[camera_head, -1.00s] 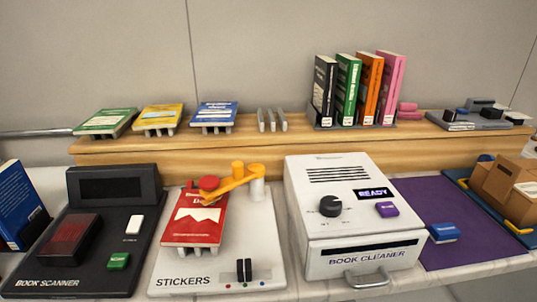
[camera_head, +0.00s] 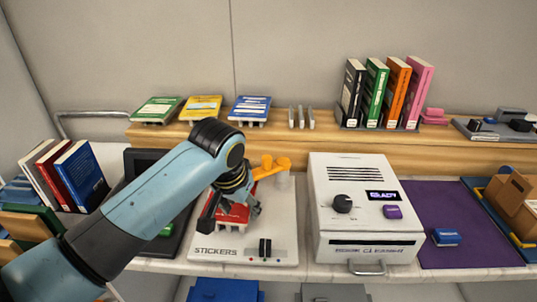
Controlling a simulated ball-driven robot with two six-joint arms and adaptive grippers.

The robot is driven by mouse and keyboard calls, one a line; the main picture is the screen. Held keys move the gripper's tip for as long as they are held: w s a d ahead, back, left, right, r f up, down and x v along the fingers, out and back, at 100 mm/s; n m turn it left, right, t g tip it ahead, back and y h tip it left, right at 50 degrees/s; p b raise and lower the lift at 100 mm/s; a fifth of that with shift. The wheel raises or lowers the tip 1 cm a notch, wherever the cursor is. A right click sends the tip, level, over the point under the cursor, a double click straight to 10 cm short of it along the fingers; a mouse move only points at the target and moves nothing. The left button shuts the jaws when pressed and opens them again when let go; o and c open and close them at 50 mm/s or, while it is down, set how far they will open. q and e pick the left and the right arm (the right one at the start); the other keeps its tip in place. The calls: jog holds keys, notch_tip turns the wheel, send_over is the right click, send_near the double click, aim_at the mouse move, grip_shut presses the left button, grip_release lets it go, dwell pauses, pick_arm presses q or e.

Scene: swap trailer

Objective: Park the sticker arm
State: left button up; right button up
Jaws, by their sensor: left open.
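The orange sticker arm (camera_head: 270,166) is on the white sticker station (camera_head: 285,235), at its back, joined to a pale post. Part of the sticker arm is hidden behind my left arm. A red book (camera_head: 234,213) lies on the station, mostly covered by my left gripper. My left gripper (camera_head: 230,218) is open and reaches down over the red book, in front of the sticker arm. I cannot tell whether it touches the book. My right gripper is not in view.
The white book cleaner (camera_head: 330,220) stands right of the station, and the dark book scanner (camera_head: 180,235) is partly hidden behind my left arm. A wooden shelf (camera_head: 300,148) with books runs behind. A purple mat (camera_head: 480,250) with a blue block lies to the right.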

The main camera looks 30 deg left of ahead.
aim_at(266, 159)
pick_arm(q)
jog(key=w+a+r+n+p, duration=0.2)
jog(key=w+a+r, duration=0.1)
jog(key=w+r, duration=0.85)
jog(key=x, duration=1)
jog(key=shift+w+d+b, duration=0.15)
jog(key=shift+w+b, duration=0.05)
jog(key=shift+b, duration=0.2)
grip_shut()
